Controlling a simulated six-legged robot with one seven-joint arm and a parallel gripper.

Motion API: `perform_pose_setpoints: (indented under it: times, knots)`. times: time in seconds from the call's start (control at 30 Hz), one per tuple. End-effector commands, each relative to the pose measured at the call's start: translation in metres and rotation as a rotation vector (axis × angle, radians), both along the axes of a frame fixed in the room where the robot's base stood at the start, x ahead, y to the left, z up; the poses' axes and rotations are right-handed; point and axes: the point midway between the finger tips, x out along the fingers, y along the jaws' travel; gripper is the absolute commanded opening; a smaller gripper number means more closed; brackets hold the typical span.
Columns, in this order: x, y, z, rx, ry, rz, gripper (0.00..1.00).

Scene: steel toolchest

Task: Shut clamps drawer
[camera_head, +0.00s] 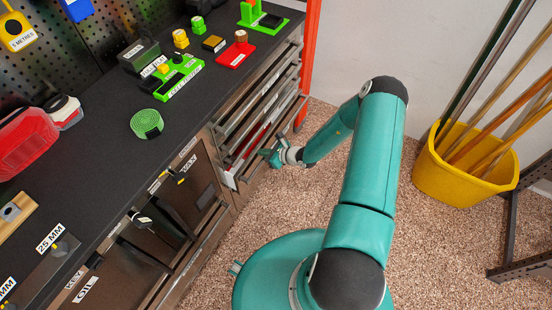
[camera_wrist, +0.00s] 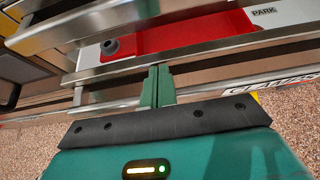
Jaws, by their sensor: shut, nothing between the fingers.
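The steel drawer stack stands at the right end of the toolchest in the head view. One low drawer (camera_head: 228,179) stands pulled out, showing a white and red inside. In the wrist view, a steel drawer rail (camera_wrist: 215,50) crosses in front of a red piece (camera_wrist: 185,36) and a white surface marked PARK. A partly hidden label (camera_wrist: 268,82), which seems to read CLAMPS, lies below that rail. My gripper (camera_head: 266,154) is at the front of this drawer; in the wrist view its green fingers (camera_wrist: 157,72) are together and empty, up against or very near the rail. Contact is unclear.
The dark worktop (camera_head: 105,150) above holds green holders, a green tape roll (camera_head: 147,123) and a red case (camera_head: 25,140). A yellow bucket (camera_head: 465,185) with long handles stands right, near a dark metal frame (camera_head: 520,262).

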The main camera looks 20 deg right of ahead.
Motion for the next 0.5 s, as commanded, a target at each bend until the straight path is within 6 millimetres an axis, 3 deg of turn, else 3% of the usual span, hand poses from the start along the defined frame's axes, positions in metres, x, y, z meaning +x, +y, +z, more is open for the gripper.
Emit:
perform_pose_setpoints:
  times: [0.2,0.5]
  knots:
    - [0.012,0.0107,0.0002,0.001,-0.001,0.0,0.0]
    - [0.0128,0.012,0.0002,0.0,0.0,0.0,0.0]
